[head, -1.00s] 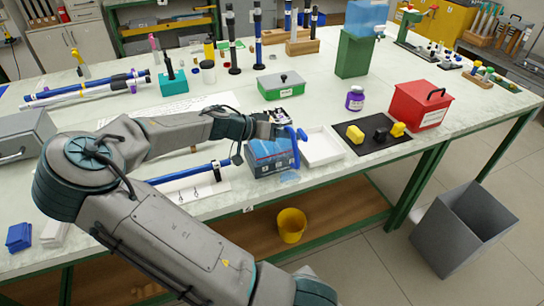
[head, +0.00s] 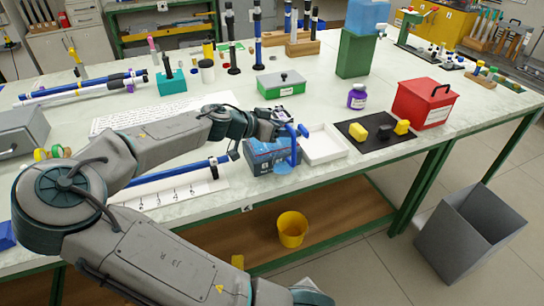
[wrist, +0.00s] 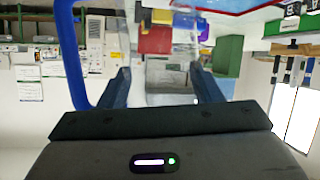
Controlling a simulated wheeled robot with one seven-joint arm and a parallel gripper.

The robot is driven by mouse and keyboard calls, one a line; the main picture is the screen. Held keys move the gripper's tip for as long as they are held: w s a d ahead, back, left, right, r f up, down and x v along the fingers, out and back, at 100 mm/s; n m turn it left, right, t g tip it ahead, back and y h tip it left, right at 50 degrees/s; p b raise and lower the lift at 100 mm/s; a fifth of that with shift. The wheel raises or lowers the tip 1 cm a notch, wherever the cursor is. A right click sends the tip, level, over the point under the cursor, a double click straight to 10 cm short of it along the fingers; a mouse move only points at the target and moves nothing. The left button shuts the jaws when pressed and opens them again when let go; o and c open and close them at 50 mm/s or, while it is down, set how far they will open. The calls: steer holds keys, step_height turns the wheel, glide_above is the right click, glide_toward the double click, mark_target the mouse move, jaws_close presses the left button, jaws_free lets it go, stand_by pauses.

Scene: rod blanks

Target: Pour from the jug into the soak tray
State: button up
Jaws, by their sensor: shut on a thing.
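My gripper (head: 279,124) is shut on the clear jug, whose blue handle (head: 297,143) stands out at the bench's front edge. In the wrist view the jug's clear wall (wrist: 185,45) shows between the fingers (wrist: 162,88), with the blue handle (wrist: 72,55) at left. Light blue (head: 283,168) shows low by the jug; I cannot tell if it is liquid inside. The shallow white tray (head: 323,146), likely the soak tray, lies just right of the jug and looks empty. The jug's tilt and rim are unclear.
Right of the white tray is a black mat (head: 366,145) with yellow and black blocks, then a red box (head: 424,103). A purple-labelled bottle (head: 357,97) and green box (head: 281,85) stand behind.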

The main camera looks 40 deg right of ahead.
mark_target(284, 113)
steer(key=shift+w+f+m+t+b, duration=0.1)
steer(key=shift+f+m+t+b, duration=0.2)
steer(key=shift+f+b, duration=0.1)
steer(key=shift+c, duration=1.8)
steer(key=shift+w+r, duration=0.2)
steer(key=shift+r, duration=0.05)
steer(key=shift+c, duration=0.6)
steer(key=shift+r, duration=0.1)
step_height(284, 113, up, 2)
steer(key=shift+w+a+r+p, duration=0.1)
steer(key=shift+r+p, duration=0.05)
steer(key=shift+p, duration=0.65)
steer(key=shift+r+p, duration=0.9)
steer(key=shift+r, duration=0.4)
steer(key=shift+f, duration=0.15)
